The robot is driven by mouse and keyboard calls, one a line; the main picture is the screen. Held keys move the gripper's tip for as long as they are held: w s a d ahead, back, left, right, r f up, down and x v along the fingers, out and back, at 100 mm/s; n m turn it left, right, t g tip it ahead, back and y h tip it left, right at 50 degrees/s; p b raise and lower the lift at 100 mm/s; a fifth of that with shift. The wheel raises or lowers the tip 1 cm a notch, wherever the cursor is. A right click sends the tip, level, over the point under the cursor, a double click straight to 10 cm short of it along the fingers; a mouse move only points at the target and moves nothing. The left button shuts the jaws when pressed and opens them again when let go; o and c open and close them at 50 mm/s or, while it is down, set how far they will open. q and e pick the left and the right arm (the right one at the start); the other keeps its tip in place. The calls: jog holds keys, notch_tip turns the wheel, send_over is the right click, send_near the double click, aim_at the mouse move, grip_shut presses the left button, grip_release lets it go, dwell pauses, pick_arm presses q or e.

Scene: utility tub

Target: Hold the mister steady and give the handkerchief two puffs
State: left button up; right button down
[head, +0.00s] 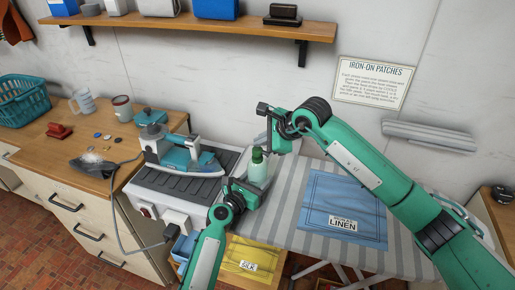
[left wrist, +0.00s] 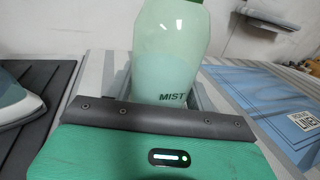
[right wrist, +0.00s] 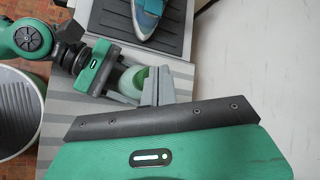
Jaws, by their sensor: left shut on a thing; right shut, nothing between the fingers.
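The mister (head: 259,170) is a pale green bottle with a darker green top, standing upright near the board's left end. My left gripper (head: 252,184) is shut around its body. In the left wrist view the bottle (left wrist: 172,50) shows the word MIST. My right gripper (head: 268,138) is shut and empty, close beside and above the bottle's top; in the right wrist view its fingertips (right wrist: 155,85) partly cover the bottle (right wrist: 132,80), and contact cannot be told. The blue cloth labelled linen, taken as the handkerchief (head: 335,195), lies flat to the right; it also shows in the left wrist view (left wrist: 270,105).
The striped ironing board (head: 285,232) is clear between mister and cloth. A teal iron (head: 180,158) rests on a grey station (head: 150,182) to the left. A yellow silk cloth (head: 240,252) sits lower in front. A shelf (head: 200,26) runs along the wall above.

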aim_at(261, 150)
jog(key=shift+f, duration=0.75)
dwell(0.9)
jog(key=shift+r, duration=1.1)
jog(key=shift+r, duration=0.15)
jog(key=shift+r, duration=2.4)
jog(key=shift+r, duration=0.1)
notch_tip(261, 150, up, 4)
jog(key=shift+f, duration=0.2)
jog(key=shift+f, duration=0.1)
dwell(0.3)
